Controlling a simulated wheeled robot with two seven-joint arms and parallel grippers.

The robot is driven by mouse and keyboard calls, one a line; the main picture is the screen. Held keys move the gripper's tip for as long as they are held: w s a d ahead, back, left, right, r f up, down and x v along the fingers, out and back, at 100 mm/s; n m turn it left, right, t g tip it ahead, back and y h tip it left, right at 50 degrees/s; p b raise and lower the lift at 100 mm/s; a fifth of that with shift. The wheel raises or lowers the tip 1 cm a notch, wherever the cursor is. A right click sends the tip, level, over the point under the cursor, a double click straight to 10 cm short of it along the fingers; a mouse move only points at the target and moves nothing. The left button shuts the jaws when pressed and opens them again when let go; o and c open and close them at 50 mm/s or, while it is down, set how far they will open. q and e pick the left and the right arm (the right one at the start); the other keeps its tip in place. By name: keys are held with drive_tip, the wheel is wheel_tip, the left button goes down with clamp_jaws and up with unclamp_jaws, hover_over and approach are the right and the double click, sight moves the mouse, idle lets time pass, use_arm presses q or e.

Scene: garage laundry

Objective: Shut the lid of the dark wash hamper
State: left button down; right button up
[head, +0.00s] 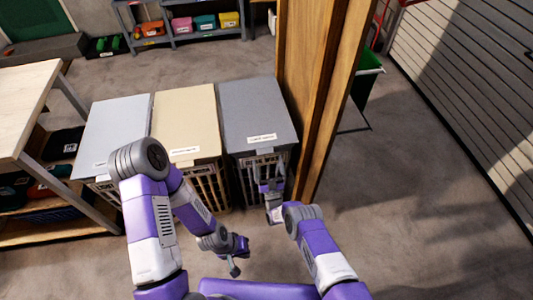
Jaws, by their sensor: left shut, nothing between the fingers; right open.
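The dark wash hamper (246,182) is the right one of three hampers in the head view. Its dark grey lid (255,103) lies over the top and looks level with the lids beside it; I cannot tell whether a small gap remains at the front edge. My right gripper (271,188) is open in front of this hamper's slatted front, below the lid's front edge, and hides part of it. I cannot tell whether it touches. My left gripper (236,262) is shut and empty, lower and nearer, over the floor.
A cream-lidded hamper (186,118) and a pale grey-lidded hamper (113,125) stand to the left. A wooden panel (303,85) rises close on the dark hamper's right. A workbench (25,92) is at far left, a green bin (366,80) behind the panel. Floor at right is clear.

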drive_tip(key=shift+s+d+f, duration=0.2)
drive_tip(key=shift+s, duration=0.5)
drive_tip(key=shift+s+d+f, duration=0.2)
drive_tip(key=shift+s, duration=0.45)
drive_tip(key=s+d+f+m+g+h+p, duration=0.2)
drive_tip(key=d+f+m+g+h+p, duration=0.25)
drive_tip(key=d+g, duration=0.65)
drive_tip(key=s+r+g+p, duration=0.1)
drive_tip(key=s+r+g, duration=0.2)
drive_tip(key=s, duration=0.6)
drive_tip(key=s+d+r+g+y+p, duration=0.1)
drive_tip(key=s+r+g, duration=0.2)
drive_tip(key=s, duration=0.7)
drive_tip(key=s+r+m+g+y+p, duration=0.1)
drive_tip(key=s+r+g, duration=0.2)
drive_tip(key=s+g, duration=0.3)
drive_tip(key=s, duration=0.4)
drive_tip(key=shift+d, duration=0.2)
